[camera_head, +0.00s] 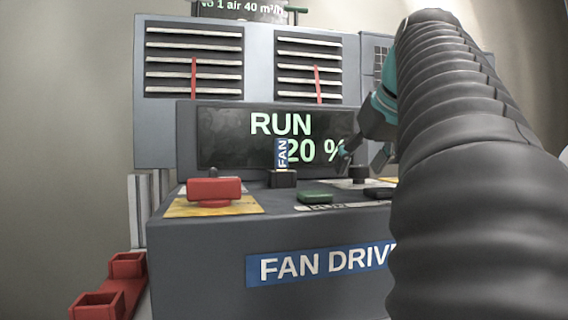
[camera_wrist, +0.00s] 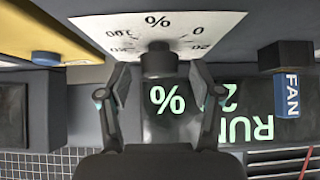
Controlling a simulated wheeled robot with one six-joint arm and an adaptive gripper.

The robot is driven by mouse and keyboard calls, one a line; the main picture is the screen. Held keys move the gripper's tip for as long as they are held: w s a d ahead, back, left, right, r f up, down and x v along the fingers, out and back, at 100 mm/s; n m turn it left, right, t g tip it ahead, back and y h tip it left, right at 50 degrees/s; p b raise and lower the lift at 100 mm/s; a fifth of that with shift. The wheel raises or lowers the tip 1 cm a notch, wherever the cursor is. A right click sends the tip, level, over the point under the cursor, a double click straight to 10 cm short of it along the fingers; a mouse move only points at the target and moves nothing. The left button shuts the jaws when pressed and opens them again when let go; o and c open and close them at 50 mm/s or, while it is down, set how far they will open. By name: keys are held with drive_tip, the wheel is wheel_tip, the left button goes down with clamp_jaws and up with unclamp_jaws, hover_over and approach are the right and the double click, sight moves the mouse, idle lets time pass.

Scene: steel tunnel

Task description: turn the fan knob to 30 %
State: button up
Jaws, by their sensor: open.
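The fan knob (camera_head: 358,174) is a small dark knob on the top of the fan drive console. In the wrist view the dark knob (camera_wrist: 158,62) stands on a white dial plate (camera_wrist: 190,22) with percent marks, partly hidden; its pointer cannot be made out. The display (camera_head: 228,135) reads "RUN 20 %". My gripper (camera_head: 363,158) is open just above the knob, partly hidden by my arm. In the wrist view my gripper's fingers (camera_wrist: 158,82) are spread on either side of the knob, with gaps to both; contact is not seen.
A block with a FAN tag (camera_head: 283,179) stands left of the knob, before the display. A green button (camera_head: 314,196), a black button (camera_head: 378,194) and a red switch (camera_head: 214,190) on a yellow plate share the console top. Louvred panels (camera_head: 194,60) rise behind.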

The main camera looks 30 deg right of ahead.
drive_tip(key=c, duration=1.1)
drive_tip(key=shift+c, duration=0.2)
drive_tip(key=m, duration=0.1)
drive_tip(key=m+h+p, duration=0.1)
drive_tip(key=m+g+h, duration=0.1)
drive_tip(key=shift+w+a+r, duration=0.1)
drive_tip(key=shift+a, duration=0.15)
drive_tip(key=shift+m+g+h+p, duration=0.95)
drive_tip(key=shift+m+h, duration=0.35)
drive_tip(key=shift+m, duration=0.7)
